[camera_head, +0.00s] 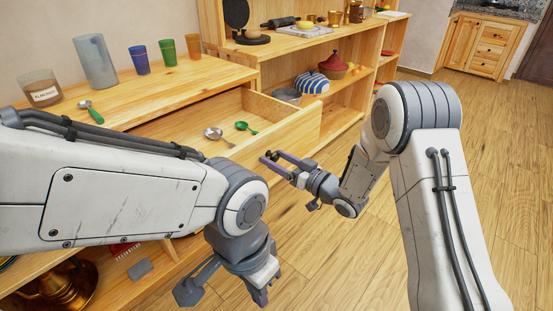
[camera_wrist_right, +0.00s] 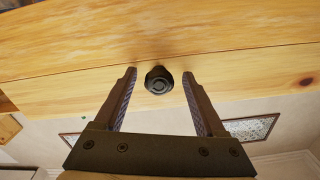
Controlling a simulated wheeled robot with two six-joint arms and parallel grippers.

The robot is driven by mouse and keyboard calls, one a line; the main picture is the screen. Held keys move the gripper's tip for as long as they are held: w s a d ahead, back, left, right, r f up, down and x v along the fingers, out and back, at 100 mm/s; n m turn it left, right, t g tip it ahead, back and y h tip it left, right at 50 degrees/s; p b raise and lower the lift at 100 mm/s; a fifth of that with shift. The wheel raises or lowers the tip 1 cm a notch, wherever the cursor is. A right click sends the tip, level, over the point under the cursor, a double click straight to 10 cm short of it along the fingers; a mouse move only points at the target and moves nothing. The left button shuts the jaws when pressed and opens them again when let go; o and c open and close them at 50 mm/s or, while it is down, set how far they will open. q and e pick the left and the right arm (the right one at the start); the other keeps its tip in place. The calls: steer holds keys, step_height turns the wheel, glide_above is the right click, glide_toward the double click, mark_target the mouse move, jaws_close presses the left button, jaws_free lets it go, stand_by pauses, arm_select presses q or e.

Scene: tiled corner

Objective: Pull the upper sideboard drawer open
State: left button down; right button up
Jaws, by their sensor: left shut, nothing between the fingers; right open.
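The upper sideboard drawer (camera_head: 295,128) stands pulled out in the head view, with its inside showing. A metal spoon (camera_head: 214,133) and a green-handled spoon (camera_head: 243,126) lie in it. My right gripper (camera_head: 267,160) is at the drawer front. In the right wrist view its open fingers (camera_wrist_right: 159,74) stand on either side of a dark round knob (camera_wrist_right: 158,80), with a gap visible on both sides. The drawer front (camera_wrist_right: 230,68) fills the middle of that view. My left gripper (camera_head: 262,294) is shut and empty, low in the head view.
A glass jar (camera_head: 40,88), a tall tumbler (camera_head: 95,62) and several coloured cups stand on the sideboard top (camera_head: 190,75), beside another green-handled spoon (camera_head: 90,112). Open shelves (camera_head: 345,85) hold crockery behind the drawer. The wooden floor to the right is clear.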

steer(key=v, duration=1)
steer(key=shift+p, duration=0.4)
steer(key=shift+s, duration=0.1)
steer(key=s+r+g+h, duration=0.2)
steer(key=s+g+h, duration=1)
steer(key=s, duration=1.7)
step_height(320, 180, up, 26)
steer(key=s+d+t+h+p, duration=0.1)
steer(key=p, duration=2.4)
steer(key=shift+f+m, duration=0.15)
steer(key=shift+m, duration=0.15)
